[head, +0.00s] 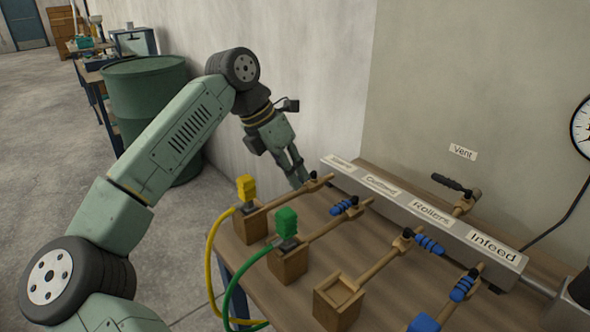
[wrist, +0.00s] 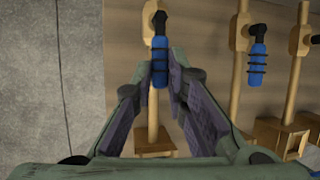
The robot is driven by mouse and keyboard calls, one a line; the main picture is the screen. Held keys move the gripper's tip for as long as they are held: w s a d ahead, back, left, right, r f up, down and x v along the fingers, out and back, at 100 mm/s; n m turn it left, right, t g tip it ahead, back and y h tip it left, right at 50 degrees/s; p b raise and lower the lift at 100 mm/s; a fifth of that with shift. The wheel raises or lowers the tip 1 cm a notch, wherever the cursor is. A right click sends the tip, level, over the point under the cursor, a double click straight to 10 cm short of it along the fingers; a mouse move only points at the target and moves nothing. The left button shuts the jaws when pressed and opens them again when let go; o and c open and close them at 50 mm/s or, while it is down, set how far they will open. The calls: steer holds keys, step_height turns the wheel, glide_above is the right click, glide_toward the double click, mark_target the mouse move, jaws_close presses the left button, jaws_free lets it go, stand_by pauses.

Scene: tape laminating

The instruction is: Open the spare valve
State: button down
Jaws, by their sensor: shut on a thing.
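The leftmost valve sits on a wooden pipe below a sign (head: 342,160) too small to read surely. Its blue handle (wrist: 160,48) shows in the wrist view, lying roughly in line with the pipe. My gripper (head: 303,182) is at this valve, and in the wrist view its two fingers (wrist: 160,75) close on the handle from both sides. In the head view my fingers hide most of the handle; its dark pivot (head: 319,178) shows.
The neighbouring valve's blue handle (head: 344,206) is close on the right. More blue-handled valves stand below the "Rollers" (head: 431,213) and "Infeed" (head: 492,246) signs. A black-handled valve (head: 453,185) is near "Vent". Yellow (head: 246,188) and green (head: 286,222) plugs stand at the front.

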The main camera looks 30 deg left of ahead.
steer(key=shift+w+a, duration=0.1)
stand_by(0.4)
steer(key=c, duration=1.6)
jaws_free()
steer(key=v, duration=1.2)
steer(key=shift+r, duration=0.1)
steer(key=shift+a, duration=0.15)
